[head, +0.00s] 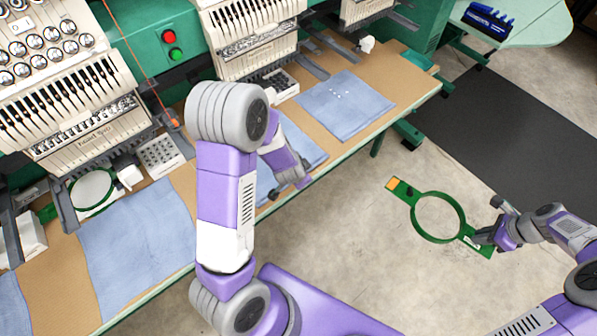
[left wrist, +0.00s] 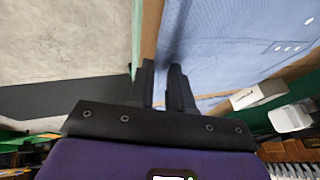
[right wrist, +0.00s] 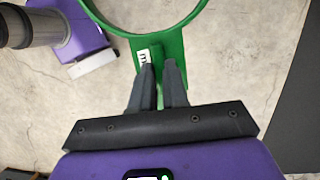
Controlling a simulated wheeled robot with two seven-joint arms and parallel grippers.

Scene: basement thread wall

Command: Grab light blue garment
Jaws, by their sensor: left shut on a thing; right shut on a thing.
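Several light blue garments lie flat along the tan table: a right one (head: 345,105), a middle one (head: 300,143) partly hidden by my left arm, and a left one (head: 140,245). My left gripper (head: 290,187) is at the middle garment's front edge. In the left wrist view, the fingers (left wrist: 162,68) are shut on the edge of a light blue garment (left wrist: 235,40); the pinched fold itself is hard to see. My right gripper (head: 484,238) is shut on the tab of a green hoop (head: 413,222), held off the table; its tab shows between the right wrist fingers (right wrist: 158,68).
Embroidery machines (head: 85,90) line the table's (head: 185,185) back side. A white block with holes (head: 160,155) and another hoop (head: 92,190) sit on the table. A pale green table with a blue rack (head: 490,18) stands top right. Open concrete floor lies right of the table.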

